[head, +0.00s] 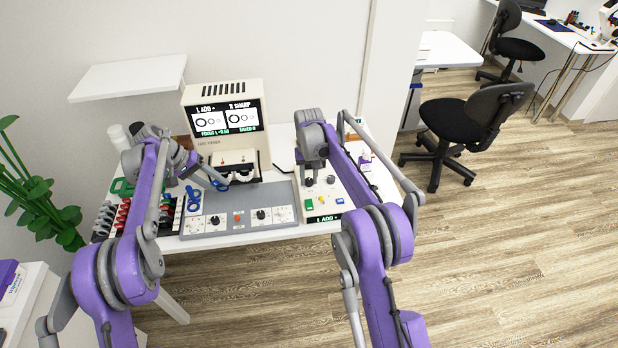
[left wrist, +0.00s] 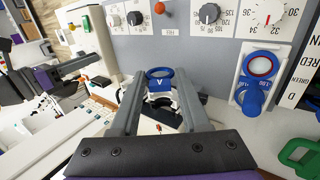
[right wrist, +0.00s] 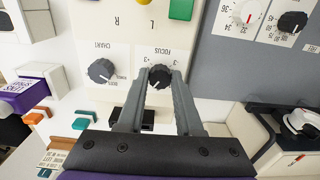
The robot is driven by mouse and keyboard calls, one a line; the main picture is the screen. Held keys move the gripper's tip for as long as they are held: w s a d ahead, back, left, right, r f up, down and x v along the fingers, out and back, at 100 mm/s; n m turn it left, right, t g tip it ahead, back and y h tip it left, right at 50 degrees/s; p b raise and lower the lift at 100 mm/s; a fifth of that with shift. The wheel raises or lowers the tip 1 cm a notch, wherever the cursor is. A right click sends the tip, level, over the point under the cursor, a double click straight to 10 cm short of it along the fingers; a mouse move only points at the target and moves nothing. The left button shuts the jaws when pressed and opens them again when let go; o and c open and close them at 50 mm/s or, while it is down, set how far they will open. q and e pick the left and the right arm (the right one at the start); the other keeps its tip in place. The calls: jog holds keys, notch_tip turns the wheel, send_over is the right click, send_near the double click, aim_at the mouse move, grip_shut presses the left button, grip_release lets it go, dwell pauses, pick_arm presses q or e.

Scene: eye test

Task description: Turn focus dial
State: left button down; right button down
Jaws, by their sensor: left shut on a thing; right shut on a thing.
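The black focus dial (right wrist: 160,77), with its pointer line, stands on the beige control box (head: 355,185). My right gripper (right wrist: 159,80) has its fingers on both sides of the dial and is shut on it. My left gripper (left wrist: 159,84) is shut on a blue-rimmed lens (left wrist: 160,73) marked V, near the front of the viewer. The viewer (head: 228,112) has a screen (head: 226,118) reading L ADD, R SHARP, FOCUS L +0.50 and SAVED 0.
A chart dial (right wrist: 101,71) sits beside the focus dial. Racks of lenses (head: 122,215) stand at the left. Black chairs (head: 470,120) stand off to the right.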

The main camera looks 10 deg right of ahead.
aim_at(309, 180)
jog(key=shift+m, duration=1)
jog(key=shift+r, duration=0.1)
jog(key=c, duration=0.6)
grip_release()
notch_tip(309, 180, up, 12)
jog(key=shift+f, duration=0.1)
